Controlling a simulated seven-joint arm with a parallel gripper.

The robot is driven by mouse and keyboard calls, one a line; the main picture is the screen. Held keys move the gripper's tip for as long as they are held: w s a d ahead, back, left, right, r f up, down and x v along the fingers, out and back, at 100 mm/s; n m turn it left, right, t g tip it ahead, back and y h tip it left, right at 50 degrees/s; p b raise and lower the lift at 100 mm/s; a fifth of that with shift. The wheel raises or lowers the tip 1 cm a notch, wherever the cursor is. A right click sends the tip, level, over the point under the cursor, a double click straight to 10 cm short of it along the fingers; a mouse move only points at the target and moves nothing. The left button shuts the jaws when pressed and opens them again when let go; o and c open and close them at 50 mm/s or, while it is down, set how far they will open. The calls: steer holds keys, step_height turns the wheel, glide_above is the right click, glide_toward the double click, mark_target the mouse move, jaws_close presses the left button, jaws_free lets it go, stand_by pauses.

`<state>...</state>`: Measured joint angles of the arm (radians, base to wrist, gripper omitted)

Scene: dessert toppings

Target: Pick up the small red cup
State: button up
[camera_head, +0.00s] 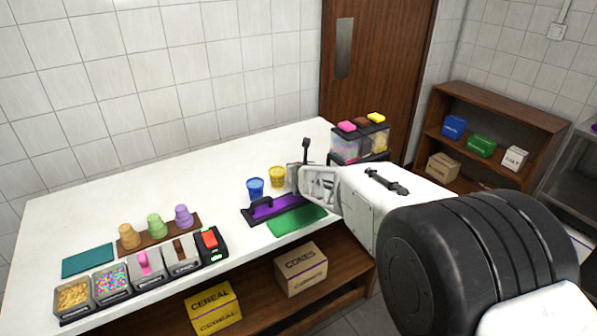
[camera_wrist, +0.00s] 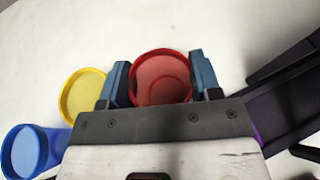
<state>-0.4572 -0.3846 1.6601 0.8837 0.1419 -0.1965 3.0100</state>
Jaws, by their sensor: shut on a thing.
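The small red cup (camera_wrist: 161,78) shows in the wrist view, its open top facing the camera. My gripper (camera_wrist: 163,82) has one blue-grey finger on each side of the cup and is shut on it. In the head view my gripper (camera_head: 296,178) is over the white counter, just right of the yellow cup, and hides the red cup. I cannot tell whether the red cup still touches the counter.
A yellow cup (camera_head: 277,177) and a blue cup (camera_head: 255,188) stand just left of my gripper. A purple tray with a handle (camera_head: 272,207) and a green mat (camera_head: 297,220) lie in front. A clear topping container (camera_head: 351,143) stands at right. The counter's back left (camera_head: 120,185) is clear.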

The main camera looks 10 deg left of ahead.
steer(key=shift+r, duration=0.85)
steer(key=shift+s+d+r, duration=0.1)
steer(key=shift+s+r, duration=0.1)
steer(key=shift+r, duration=0.25)
steer(key=shift+s+d+r, duration=0.1)
steer(key=shift+s+r, duration=0.05)
steer(key=shift+r, duration=0.25)
steer(key=s+d+r, duration=0.1)
steer(key=s+d, duration=0.5)
steer(key=s, duration=0.7)
steer(key=shift+s+d+r, duration=0.2)
steer(key=shift+s, duration=0.15)
steer(key=shift+s+d+r, duration=0.1)
steer(key=shift+r, duration=0.05)
steer(key=s+d+r+m+t+h, duration=0.1)
steer(key=s+d+m+h, duration=0.2)
steer(key=d+m+h, duration=0.2)
steer(key=shift+s+d+r, duration=0.2)
steer(key=shift+d, duration=0.75)
steer(key=shift+w, duration=0.1)
